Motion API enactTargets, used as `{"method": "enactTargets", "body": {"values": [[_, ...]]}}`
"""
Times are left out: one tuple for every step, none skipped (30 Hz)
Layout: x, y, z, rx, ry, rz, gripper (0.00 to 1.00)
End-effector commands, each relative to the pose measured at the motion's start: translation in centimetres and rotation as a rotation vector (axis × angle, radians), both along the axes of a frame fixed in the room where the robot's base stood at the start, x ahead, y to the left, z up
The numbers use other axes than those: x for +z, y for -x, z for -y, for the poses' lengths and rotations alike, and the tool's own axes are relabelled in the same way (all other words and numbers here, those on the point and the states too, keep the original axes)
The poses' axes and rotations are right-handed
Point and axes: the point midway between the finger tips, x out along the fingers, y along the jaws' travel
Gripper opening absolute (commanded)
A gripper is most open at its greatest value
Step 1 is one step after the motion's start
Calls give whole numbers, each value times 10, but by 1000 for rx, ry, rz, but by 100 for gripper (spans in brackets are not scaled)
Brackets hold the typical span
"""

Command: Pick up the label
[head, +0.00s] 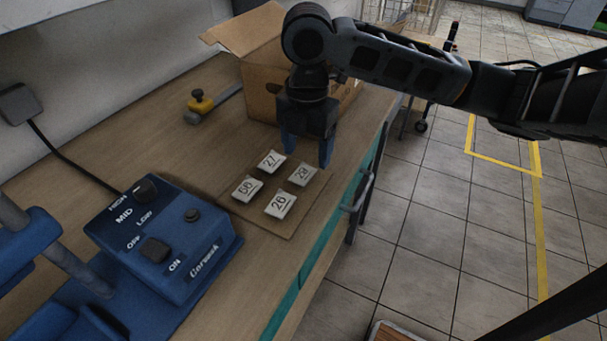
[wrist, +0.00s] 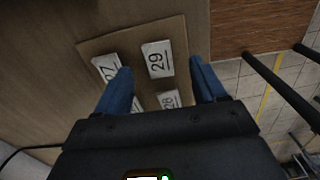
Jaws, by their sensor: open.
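Several small white labels with printed numbers lie on a thin brown board (head: 235,208) on the workbench. In the head view these are label 27 (head: 271,163), label 29 (head: 302,175), label 26 (head: 280,204) and a label at the left (head: 247,188) that seems to read 50. My gripper (head: 307,158) is open and empty, above the far side of the board with its blue fingers pointing down. In the wrist view, label 29 (wrist: 158,59) shows between the fingers (wrist: 160,82), and label 27 (wrist: 106,67) is partly behind the left finger. Label 26 (wrist: 168,100) is partly hidden by my gripper.
A blue machine (head: 165,243) with knobs stands at the left of the board. An open cardboard box (head: 262,88) stands behind my gripper. A yellow-knobbed tool (head: 201,103) lies farther back. The workbench edge drops to the tiled floor at the right.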

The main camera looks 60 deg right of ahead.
Motion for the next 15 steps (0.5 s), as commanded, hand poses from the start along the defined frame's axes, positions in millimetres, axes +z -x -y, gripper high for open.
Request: {"method": "enactTargets", "body": {"values": [[-10, -1, 1, -4, -4, -2, 70], [-15, -2, 1, -4, -4, -1, 70], [-20, -3, 2, -2, -4, -1, 70], [-24, -3, 2, -2, -4, -1, 70], [-28, -3, 2, -3, -3, -1, 70], [-32, -3, 2, -3, -3, 0, 70], [-34, -3, 2, -3, -3, 0, 70], [-35, -3, 2, -3, -3, 0, 70], [-37, -3, 2, -3, -2, 0, 70], [-37, -3, 3, -2, -2, 1, 70], [-38, -3, 3, -2, -1, 1, 70], [-38, -3, 3, -2, -1, 1, 70], [-37, -3, 3, -2, -1, 1, 70], [-37, -3, 2, -2, -1, 1, 70], [-37, -3, 2, -2, -1, 1, 70]]}}
